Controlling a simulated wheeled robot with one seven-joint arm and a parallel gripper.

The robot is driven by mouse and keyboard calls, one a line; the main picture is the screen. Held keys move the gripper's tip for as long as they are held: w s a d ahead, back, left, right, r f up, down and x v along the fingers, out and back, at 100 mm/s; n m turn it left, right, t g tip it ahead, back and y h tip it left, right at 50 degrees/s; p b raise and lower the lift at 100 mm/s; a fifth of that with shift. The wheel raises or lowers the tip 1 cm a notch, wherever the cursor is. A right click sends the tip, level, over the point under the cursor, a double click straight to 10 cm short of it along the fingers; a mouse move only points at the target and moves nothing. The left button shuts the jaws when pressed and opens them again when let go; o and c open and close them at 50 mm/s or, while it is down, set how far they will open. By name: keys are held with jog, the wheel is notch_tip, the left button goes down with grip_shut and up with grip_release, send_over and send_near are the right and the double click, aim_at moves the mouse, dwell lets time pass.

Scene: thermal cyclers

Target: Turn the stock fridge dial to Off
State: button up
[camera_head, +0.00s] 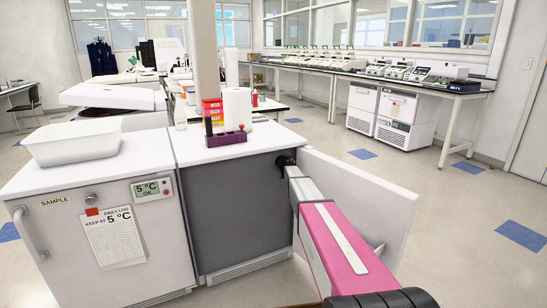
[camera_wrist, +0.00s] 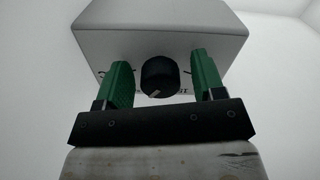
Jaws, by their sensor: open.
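In the wrist view, a round black dial (camera_wrist: 160,74) with a pale pointer mark sticks out of a light grey box (camera_wrist: 165,30). The mark shows on the dial's lower part, slanting a little left. Dark lettering beside the dial is mostly hidden and unreadable. My gripper (camera_wrist: 160,68) is open, with one green finger on each side of the dial and a visible gap on both sides. In the head view, my pink arm reaches to the upper right of a dark-fronted fridge unit (camera_head: 235,215) beside its open white door (camera_head: 355,200); my fingers are hidden there.
The open door stands close to the right of my arm. The sample fridge (camera_head: 60,240) with a display (camera_head: 152,189) and paper log (camera_head: 115,238) adjoins on the left. A white tub (camera_head: 75,142) and purple rack (camera_head: 229,138) stand on top. Open floor lies to the right.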

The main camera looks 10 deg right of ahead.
jog(key=c, duration=0.9)
jog(key=shift+n, duration=3)
jog(key=o, duration=0.9)
jog(key=shift+d, duration=0.1)
